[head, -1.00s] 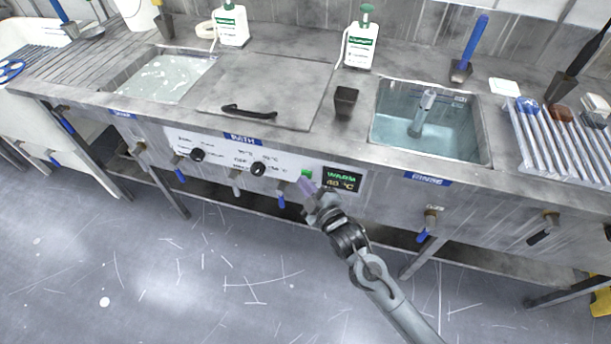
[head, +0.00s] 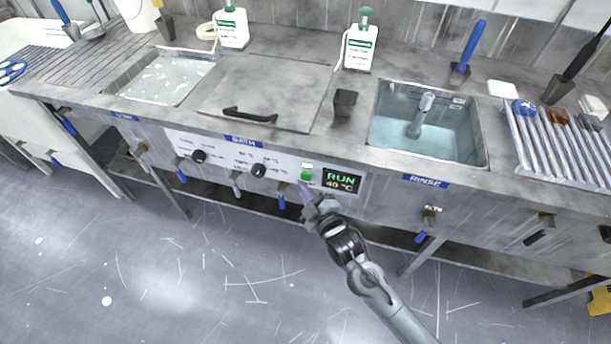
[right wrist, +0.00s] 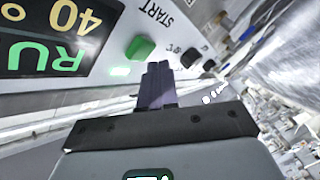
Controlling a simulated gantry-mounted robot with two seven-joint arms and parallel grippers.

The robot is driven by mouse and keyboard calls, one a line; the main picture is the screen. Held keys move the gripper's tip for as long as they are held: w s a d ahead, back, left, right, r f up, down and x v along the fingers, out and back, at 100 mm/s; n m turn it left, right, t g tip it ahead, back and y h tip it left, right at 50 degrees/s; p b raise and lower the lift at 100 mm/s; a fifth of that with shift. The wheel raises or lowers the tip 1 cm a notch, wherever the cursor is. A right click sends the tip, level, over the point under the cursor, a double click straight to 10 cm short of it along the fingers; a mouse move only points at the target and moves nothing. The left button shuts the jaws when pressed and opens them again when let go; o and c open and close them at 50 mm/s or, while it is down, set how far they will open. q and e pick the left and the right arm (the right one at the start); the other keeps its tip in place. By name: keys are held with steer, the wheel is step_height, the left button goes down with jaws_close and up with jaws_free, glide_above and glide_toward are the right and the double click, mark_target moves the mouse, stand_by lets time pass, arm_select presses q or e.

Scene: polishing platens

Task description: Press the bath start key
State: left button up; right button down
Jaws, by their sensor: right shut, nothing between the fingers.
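The green start key (head: 307,176) is on the white bath panel (head: 222,155), just left of the display (head: 341,180), which reads RUN and 40 °C. In the right wrist view the key (right wrist: 140,47) is a green block beside the word START. My right gripper (head: 304,190) is shut and empty, its purple fingertips just below the key in the head view. In the right wrist view the fingertips (right wrist: 158,68) appear close to the key with a small gap. My left gripper is not in view.
Black knobs (head: 258,171) and blue-handled taps (head: 282,197) line the front left of the key. Above are the lidded bath (head: 268,85) and the rinse basin (head: 430,130). The floor in front is clear.

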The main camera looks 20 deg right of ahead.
steer(key=shift+a, duration=0.1)
stand_by(0.3)
steer(key=s+a+p, duration=0.3)
steer(key=shift+s+a, duration=0.1)
steer(key=shift+s, duration=0.3)
stand_by(0.7)
steer(key=shift+s, duration=0.1)
